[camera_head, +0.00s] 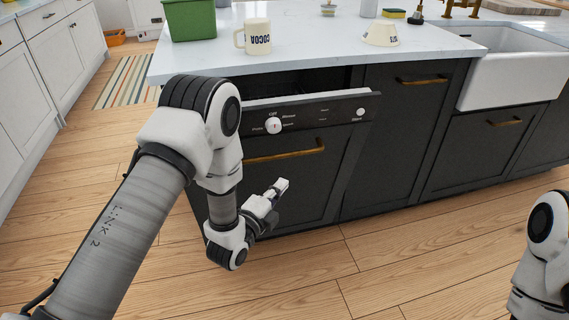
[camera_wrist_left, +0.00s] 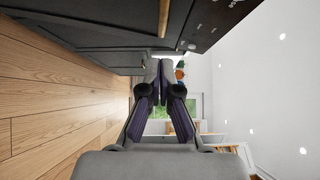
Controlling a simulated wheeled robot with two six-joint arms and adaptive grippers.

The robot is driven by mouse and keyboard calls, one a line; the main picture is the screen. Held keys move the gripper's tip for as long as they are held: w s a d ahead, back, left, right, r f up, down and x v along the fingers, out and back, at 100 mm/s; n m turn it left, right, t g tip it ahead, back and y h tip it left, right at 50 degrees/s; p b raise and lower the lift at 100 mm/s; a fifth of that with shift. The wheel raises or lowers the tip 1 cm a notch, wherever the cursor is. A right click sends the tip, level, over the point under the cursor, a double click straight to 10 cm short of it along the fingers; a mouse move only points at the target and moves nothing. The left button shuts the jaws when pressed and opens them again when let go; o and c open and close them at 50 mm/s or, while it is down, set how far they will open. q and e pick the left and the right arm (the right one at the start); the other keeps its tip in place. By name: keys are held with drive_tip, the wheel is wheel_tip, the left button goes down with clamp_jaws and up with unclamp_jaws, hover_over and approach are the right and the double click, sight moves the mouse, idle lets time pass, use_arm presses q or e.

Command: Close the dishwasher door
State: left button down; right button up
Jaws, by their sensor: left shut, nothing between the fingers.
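The dishwasher door (camera_head: 310,172) is dark, with a brass handle (camera_head: 286,150) and a control panel (camera_head: 310,112) along its top. It is slightly ajar, its top edge tilted out from the counter and a dark gap showing behind it. In the left wrist view, the control panel (camera_wrist_left: 209,22) and handle (camera_wrist_left: 163,17) show at the top, sideways. My left gripper (camera_head: 283,185) is shut and empty, in front of the door below the handle; I cannot tell whether it touches. In the left wrist view the left gripper's fingers (camera_wrist_left: 166,68) are together. My right gripper is not in view.
The white countertop (camera_head: 315,45) above holds a green bin (camera_head: 190,20), a COCOA mug (camera_head: 258,37) and an overturned bowl (camera_head: 381,35). Dark cabinets (camera_head: 395,150) and a white sink (camera_head: 512,75) stand to the right. The wooden floor (camera_head: 400,265) in front is clear.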

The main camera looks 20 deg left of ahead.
use_arm(q)
drive_tip(key=w+a, duration=0.1)
drive_tip(key=w, duration=0.8)
drive_tip(key=shift+r+b, duration=0.25)
drive_tip(key=shift+b, duration=0.2)
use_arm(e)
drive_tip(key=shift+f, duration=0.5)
use_arm(q)
drive_tip(key=shift+a, duration=0.1)
